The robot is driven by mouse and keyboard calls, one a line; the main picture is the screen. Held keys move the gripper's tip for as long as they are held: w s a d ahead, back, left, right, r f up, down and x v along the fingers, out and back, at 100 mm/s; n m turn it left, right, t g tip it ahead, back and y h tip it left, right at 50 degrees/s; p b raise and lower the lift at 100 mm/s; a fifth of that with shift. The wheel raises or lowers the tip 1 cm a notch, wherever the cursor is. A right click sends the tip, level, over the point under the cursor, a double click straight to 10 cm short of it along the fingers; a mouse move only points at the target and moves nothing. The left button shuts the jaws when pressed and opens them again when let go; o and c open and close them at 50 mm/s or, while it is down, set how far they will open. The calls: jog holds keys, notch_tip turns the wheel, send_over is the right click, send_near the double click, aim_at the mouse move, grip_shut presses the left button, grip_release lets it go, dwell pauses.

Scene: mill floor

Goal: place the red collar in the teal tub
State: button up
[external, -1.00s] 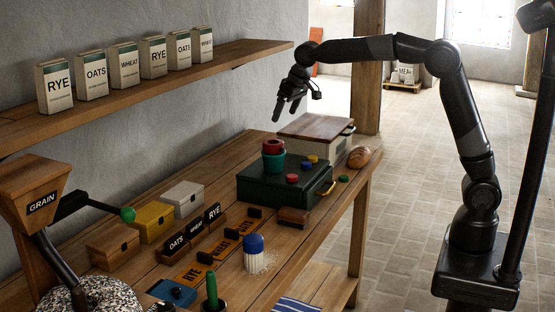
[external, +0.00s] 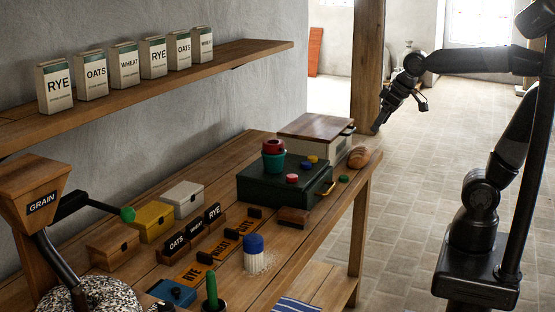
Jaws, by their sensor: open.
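The red collar (external: 272,147) sits in the mouth of the teal tub (external: 273,162), its red rim showing above the tub's edge. The tub stands on top of a dark green case (external: 262,188) on the bench. My gripper (external: 377,127) is open and empty, above and to the right of the bench's far end, well apart from the collar and tub. How deep the collar sits inside the tub is hidden.
Red, blue and yellow round pieces lie on the green case. A lidded box (external: 318,132) stands behind it, with a bread loaf (external: 359,157) at the bench edge. A brown block (external: 293,217) lies in front.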

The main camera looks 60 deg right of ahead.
jog(key=s+f, duration=0.5)
jog(key=s, duration=0.4)
jog(key=shift+s+f, duration=0.2)
jog(key=shift+f, duration=0.15)
